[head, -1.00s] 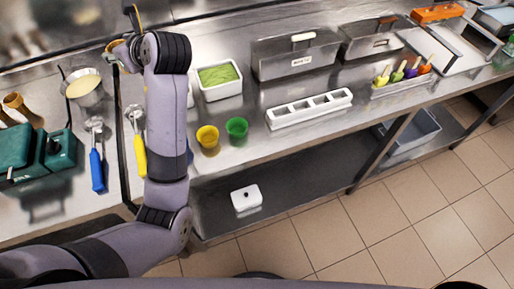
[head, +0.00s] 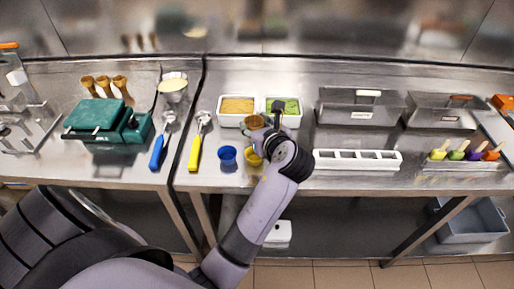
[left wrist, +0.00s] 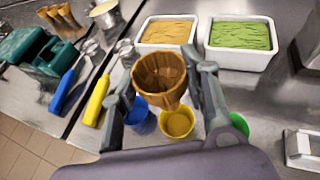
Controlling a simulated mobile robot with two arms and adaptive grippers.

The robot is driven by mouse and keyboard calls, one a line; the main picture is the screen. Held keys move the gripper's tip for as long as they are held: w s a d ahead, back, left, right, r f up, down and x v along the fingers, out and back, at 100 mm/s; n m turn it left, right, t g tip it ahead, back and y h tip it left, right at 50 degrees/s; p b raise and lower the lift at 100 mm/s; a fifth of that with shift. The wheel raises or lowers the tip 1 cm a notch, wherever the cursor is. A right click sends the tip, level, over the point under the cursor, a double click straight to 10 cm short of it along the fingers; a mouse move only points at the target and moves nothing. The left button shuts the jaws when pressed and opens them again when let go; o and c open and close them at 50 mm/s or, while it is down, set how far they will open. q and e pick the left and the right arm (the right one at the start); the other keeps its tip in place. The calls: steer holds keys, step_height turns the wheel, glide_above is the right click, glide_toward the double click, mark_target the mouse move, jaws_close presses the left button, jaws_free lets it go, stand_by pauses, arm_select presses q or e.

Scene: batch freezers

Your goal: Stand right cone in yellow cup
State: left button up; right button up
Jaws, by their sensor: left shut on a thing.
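My left gripper (head: 262,128) is shut on a brown waffle cone (head: 253,122), held with its wide mouth up. In the left wrist view the cone (left wrist: 160,80) sits between the two fingers of the gripper (left wrist: 165,90). The yellow cup (head: 252,158) stands on the steel counter, partly covered by my arm in the head view. In the left wrist view the yellow cup (left wrist: 178,123) shows just below and right of the cone's lower end. The cone looks above the cup; whether it touches is unclear. My right gripper is not in view.
A blue cup (head: 227,155) stands left of the yellow cup, and a green cup (left wrist: 239,124) right of it. White tubs of orange (head: 237,105) and green (head: 290,106) filling stand behind. Three more cones (head: 103,83) stand at the back left. A white slotted holder (head: 357,159) is to the right.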

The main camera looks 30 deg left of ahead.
arm_select(q)
step_height(320, 180, down, 5)
steer(key=shift+r, duration=0.1)
steer(key=shift+f, duration=2.05)
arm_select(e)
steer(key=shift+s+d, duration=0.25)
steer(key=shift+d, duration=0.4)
arm_select(q)
steer(key=shift+f, duration=0.3)
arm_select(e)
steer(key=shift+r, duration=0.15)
arm_select(q)
steer(key=o, duration=0.7)
steer(key=shift+o, duration=0.2)
steer(key=shift+d, duration=0.1)
steer(key=shift+r, duration=0.1)
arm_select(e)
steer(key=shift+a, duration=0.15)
